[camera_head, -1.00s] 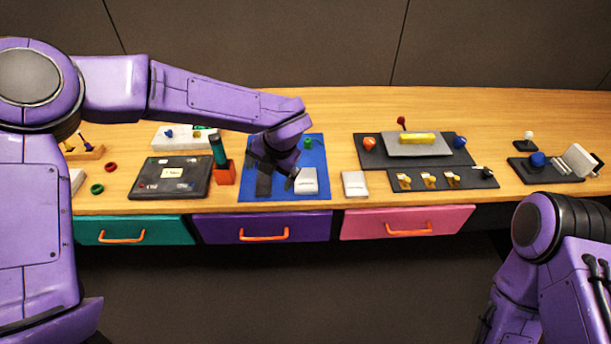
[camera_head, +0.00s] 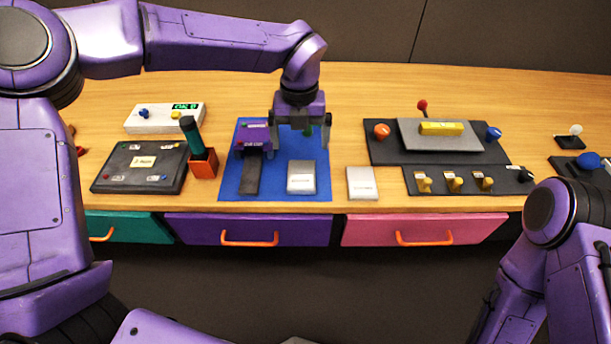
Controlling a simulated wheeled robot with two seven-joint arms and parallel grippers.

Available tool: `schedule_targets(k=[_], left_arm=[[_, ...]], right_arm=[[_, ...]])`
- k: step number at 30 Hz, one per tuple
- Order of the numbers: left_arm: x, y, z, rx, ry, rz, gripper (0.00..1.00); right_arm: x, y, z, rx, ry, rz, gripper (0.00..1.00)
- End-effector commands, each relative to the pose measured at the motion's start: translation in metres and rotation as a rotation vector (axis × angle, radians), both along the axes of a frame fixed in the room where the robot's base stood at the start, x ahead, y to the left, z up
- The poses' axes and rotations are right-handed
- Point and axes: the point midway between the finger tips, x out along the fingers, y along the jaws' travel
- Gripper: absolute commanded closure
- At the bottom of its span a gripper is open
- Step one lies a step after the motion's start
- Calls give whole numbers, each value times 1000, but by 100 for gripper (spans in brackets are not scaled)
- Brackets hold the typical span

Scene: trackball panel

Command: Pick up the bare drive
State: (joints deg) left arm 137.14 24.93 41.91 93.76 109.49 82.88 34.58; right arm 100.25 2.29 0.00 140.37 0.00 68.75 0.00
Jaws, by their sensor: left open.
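Two flat silver-grey drives with labels are in view, and I cannot tell for sure which one is the bare drive. One drive (camera_head: 301,178) lies on the blue mat (camera_head: 228,188), right of a dark strip-like part (camera_head: 251,176). The other drive (camera_head: 362,184) lies on the wood just right of the mat. My left gripper (camera_head: 301,143) points down over the mat, its fingers apart and empty, just behind the first drive in the picture. My right arm shows at lower right, but its gripper is not visible.
A black panel (camera_head: 140,168) and an orange box with a green handle (camera_head: 203,164) stand left of the mat. A white box (camera_head: 161,117) is behind them. Dark panels (camera_head: 384,153) with knobs stand at right. Closed drawers (camera_head: 246,229) line the front.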

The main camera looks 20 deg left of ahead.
Motion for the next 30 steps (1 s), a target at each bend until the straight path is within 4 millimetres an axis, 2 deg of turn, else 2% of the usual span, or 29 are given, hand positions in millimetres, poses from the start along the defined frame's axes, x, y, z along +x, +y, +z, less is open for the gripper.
schedule_targets(k=[1,3,9,16,21,24,29,30], left_arm=[[0,0,-10,0,-1,-1,0],[0,0,-15,1,0,-1,0],[-1,0,-47,3,4,-3,0],[-1,0,-76,3,3,-2,0],[0,0,-107,3,2,-3,0],[0,0,-115,2,1,-2,0],[1,0,-116,1,-1,-1,0],[1,0,-116,1,-1,-1,3]], right_arm=[[0,0,-10,0,0,0,42],[0,0,-12,0,0,0,42],[0,0,-6,0,0,0,42],[0,0,1,0,0,0,42],[0,0,6,0,0,0,42],[0,0,7,0,0,0,42],[0,0,6,0,0,0,42],[0,0,6,0,0,0,42]])
